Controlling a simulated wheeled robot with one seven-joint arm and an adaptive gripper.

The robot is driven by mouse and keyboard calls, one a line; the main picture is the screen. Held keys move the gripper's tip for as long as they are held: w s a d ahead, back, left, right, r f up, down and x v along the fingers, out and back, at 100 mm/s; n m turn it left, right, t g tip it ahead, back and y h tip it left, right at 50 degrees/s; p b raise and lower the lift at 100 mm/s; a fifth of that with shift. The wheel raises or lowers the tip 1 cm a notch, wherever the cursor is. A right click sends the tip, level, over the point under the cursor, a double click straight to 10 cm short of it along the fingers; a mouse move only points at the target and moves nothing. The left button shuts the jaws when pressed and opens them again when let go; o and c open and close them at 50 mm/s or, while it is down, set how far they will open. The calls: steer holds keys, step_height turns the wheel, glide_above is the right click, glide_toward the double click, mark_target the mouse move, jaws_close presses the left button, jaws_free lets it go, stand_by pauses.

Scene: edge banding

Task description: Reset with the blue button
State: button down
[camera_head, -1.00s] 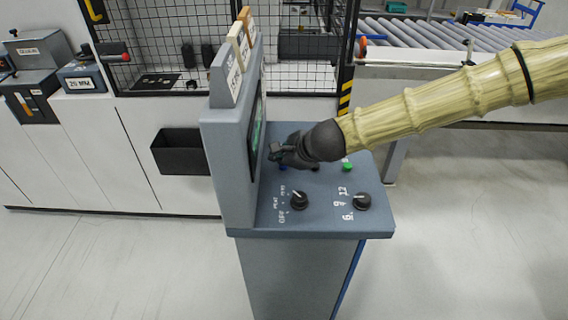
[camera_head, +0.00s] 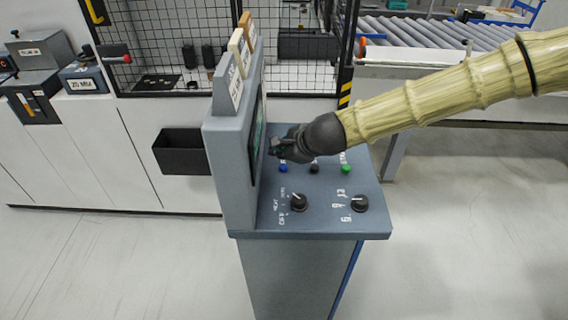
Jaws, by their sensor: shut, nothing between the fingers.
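The blue button (camera_head: 283,168) is on the sloped top of the grey control console (camera_head: 322,228), at the left of a row with a black button (camera_head: 314,167) and a green button (camera_head: 346,169). My gripper (camera_head: 273,149) is shut and empty. In the picture it lies just above and slightly left of the blue button, close to the console's screen panel. I cannot tell its exact height over the panel. The button's label is partly hidden by my gripper.
Two black knobs, a left one (camera_head: 299,202) and a right one (camera_head: 361,203), stand nearer on the console. The upright screen panel (camera_head: 228,165) rises at its left. A mesh fence (camera_head: 290,70) and a roller conveyor (camera_head: 415,35) are behind. Floor to the right is clear.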

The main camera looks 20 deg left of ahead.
mark_target(281, 168)
steer(key=shift+r+p, duration=1.3)
steer(key=shift+r, duration=0.55)
steer(key=shift+f, duration=0.1)
